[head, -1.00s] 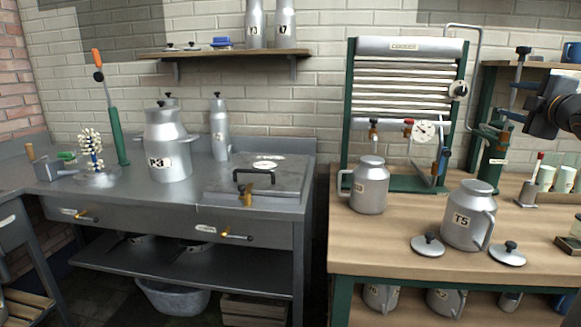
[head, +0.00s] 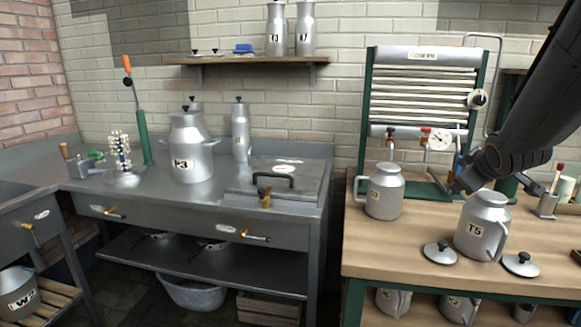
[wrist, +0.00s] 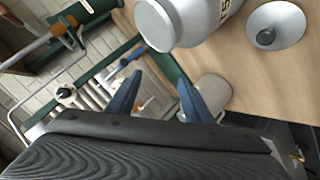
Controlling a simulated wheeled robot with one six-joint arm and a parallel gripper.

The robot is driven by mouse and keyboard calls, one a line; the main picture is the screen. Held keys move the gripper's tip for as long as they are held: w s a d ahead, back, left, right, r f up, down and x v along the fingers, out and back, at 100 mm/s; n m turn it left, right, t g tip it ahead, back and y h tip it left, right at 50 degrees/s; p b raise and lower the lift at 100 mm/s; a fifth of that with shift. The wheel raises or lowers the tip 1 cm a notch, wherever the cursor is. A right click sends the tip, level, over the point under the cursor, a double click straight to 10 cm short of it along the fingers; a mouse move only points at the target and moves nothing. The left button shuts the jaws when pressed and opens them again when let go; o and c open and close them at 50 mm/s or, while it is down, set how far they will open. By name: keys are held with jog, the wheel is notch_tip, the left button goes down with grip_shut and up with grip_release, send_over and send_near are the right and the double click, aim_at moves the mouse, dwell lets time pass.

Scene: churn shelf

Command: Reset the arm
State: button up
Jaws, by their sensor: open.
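My gripper (head: 455,188) is over the wooden bench at the right, near the can labelled T5 (head: 482,228) and in front of the green-framed cooler (head: 420,90). In the wrist view its two blue fingers (wrist: 152,98) are spread apart with nothing between them. The T5 can (wrist: 185,20) stands beyond the fingertips there, with a lid (wrist: 275,36) beside it. My arm comes in from the upper right in the head view.
A second can (head: 384,192) stands left of T5. Two lids (head: 440,252) (head: 521,264) lie at the bench front. A cup (head: 546,205) with tools stands to the right. The steel counter at the left holds the can P3 (head: 190,150). A shelf (head: 250,60) hangs above.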

jog(key=s+a+f+m+g+y+p, duration=0.1)
jog(key=s+a+f+m+g, duration=0.1)
jog(key=s+a+f, duration=0.4)
jog(key=s+a+f+m+g+y, duration=0.1)
jog(key=s+a+f+g, duration=0.2)
jog(key=a, duration=0.5)
jog(key=s+a+f+m+g+y+p, duration=0.1)
jog(key=s+a+f+g, duration=0.1)
jog(key=s+a, duration=0.4)
jog(key=s+a+f+m+g+y+p, duration=0.1)
jog(key=s+a+f+g, duration=0.2)
jog(key=s+a, duration=0.4)
jog(key=s, duration=0.4)
jog(key=shift+s+f+g, duration=0.15)
jog(key=shift+s+g, duration=0.15)
jog(key=shift+s, duration=0.05)
